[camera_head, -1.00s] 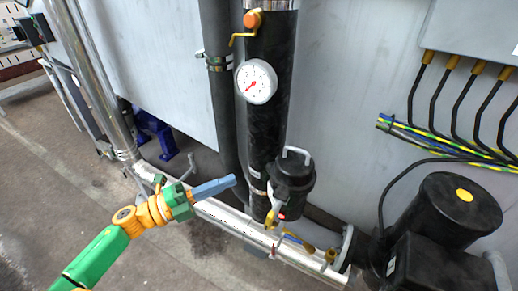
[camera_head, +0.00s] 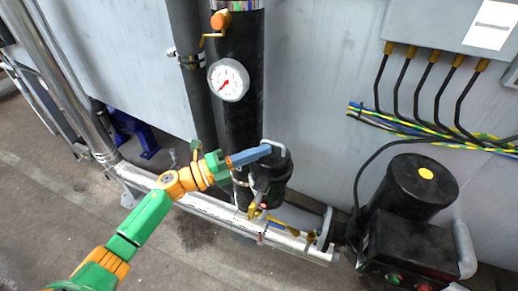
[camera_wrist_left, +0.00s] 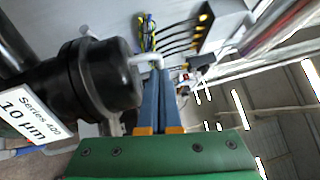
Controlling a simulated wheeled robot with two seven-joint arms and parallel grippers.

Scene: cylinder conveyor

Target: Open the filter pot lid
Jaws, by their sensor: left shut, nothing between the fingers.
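The filter pot (camera_head: 276,188) is a black cylinder beside the thick black pipe, with a light grey bent handle (camera_head: 283,148) on its lid. In the left wrist view the pot (camera_wrist_left: 70,85) fills the left side, with a white "Series 400 10 µm" label and the handle (camera_wrist_left: 146,58) at its lid end. My left gripper (camera_head: 268,149) has blue fingers that are shut and empty. Its fingertips (camera_wrist_left: 160,75) are at the handle; I cannot tell whether they touch it. The fingers cover part of the lid in the head view. My right gripper is not in view.
A white gauge (camera_head: 228,80) and an orange-knobbed valve (camera_head: 219,21) sit on the pipe above. Small yellow-handled valves (camera_head: 290,232) are below the pot. A black motor (camera_head: 423,190) and cables (camera_head: 430,130) lie to the right. The floor at lower left is clear.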

